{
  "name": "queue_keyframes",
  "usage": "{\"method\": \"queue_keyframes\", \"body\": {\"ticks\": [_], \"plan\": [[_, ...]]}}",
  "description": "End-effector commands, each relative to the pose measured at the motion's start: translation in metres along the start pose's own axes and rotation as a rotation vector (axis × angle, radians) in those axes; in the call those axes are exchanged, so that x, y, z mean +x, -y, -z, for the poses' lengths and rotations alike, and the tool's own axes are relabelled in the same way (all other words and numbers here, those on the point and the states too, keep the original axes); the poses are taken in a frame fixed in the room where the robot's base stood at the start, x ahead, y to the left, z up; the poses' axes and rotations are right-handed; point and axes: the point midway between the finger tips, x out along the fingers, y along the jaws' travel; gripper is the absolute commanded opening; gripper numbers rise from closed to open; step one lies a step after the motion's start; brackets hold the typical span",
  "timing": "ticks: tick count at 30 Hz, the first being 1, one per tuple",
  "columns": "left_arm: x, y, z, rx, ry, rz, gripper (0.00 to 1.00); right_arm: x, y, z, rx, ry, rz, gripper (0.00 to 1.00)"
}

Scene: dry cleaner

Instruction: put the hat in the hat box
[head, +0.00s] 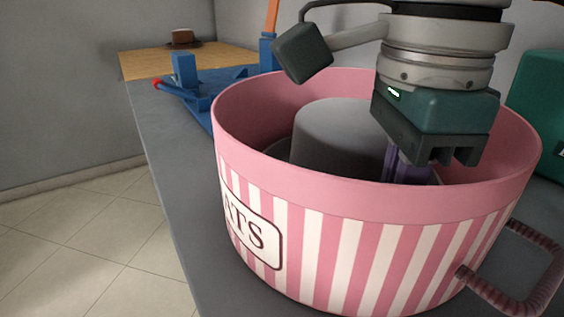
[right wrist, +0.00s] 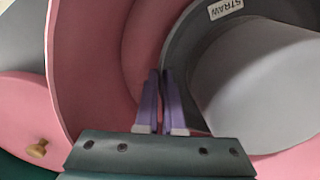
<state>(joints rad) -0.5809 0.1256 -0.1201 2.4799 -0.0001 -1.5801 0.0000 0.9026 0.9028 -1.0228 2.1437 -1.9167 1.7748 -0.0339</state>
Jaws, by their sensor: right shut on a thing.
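The grey hat (head: 335,140) sits inside the round hat box (head: 330,225), which is pink with white stripes and a lettered label. The hat's lower part is hidden by the box wall. My right gripper (head: 408,168) reaches down into the box at the right of the crown, its purple fingers partly hidden. In the right wrist view, my right gripper (right wrist: 161,80) is shut on the dark brim of the hat (right wrist: 265,85), beside the crown. A small "STRAW" tag shows on the hat. I cannot tell whether the hat touches the box floor. My left gripper is not in view.
A blue stand (head: 195,90) is on the grey counter (head: 165,150) behind the box. A brown hat (head: 182,37) rests on a wooden surface farther back. A pink lid with a brass knob (right wrist: 37,149) lies beside the box. A green object (head: 540,100) stands at the right.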

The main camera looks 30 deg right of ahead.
Motion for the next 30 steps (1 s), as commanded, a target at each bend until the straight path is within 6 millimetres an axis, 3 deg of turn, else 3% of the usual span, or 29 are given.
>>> {"method": "queue_keyframes", "body": {"ticks": [3, 13, 23, 30], "plan": [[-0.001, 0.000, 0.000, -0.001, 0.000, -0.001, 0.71, -0.001, 0.000, 0.000, 0.000, 0.000, 0.001, 0.00], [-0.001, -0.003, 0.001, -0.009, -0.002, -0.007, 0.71, -0.001, 0.000, 0.000, 0.000, 0.000, 0.000, 0.40], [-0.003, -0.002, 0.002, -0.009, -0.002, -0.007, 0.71, -0.007, 0.000, 0.000, 0.000, 0.002, 0.001, 0.41], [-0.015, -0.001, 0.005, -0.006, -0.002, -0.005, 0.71, -0.052, 0.001, -0.001, -0.001, 0.004, 0.005, 0.41]]}}
